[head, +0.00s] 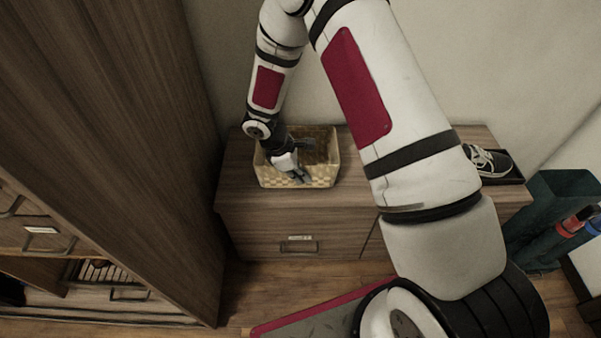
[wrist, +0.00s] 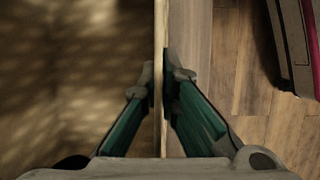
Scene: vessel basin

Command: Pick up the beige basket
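The beige basket (head: 322,176) is woven and stands on the low wooden cabinet, left of my large arm link in the head view. My gripper (head: 298,177) reaches down over its front wall. In the wrist view the basket's wall (wrist: 161,35) shows as a thin upright strip, with the shaded inside on the left. My gripper's fingers (wrist: 160,85) straddle this wall, one inside and one outside. They are close together and appear pressed against it. Part of the basket's inside is hidden by my wrist.
The cabinet top (head: 350,196) is bare in front of the basket. A sneaker (head: 490,160) sits on a dark tray at the right end. A dark green bin (head: 560,195) stands right of the cabinet. A tall wooden wardrobe (head: 150,130) rises close on the left.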

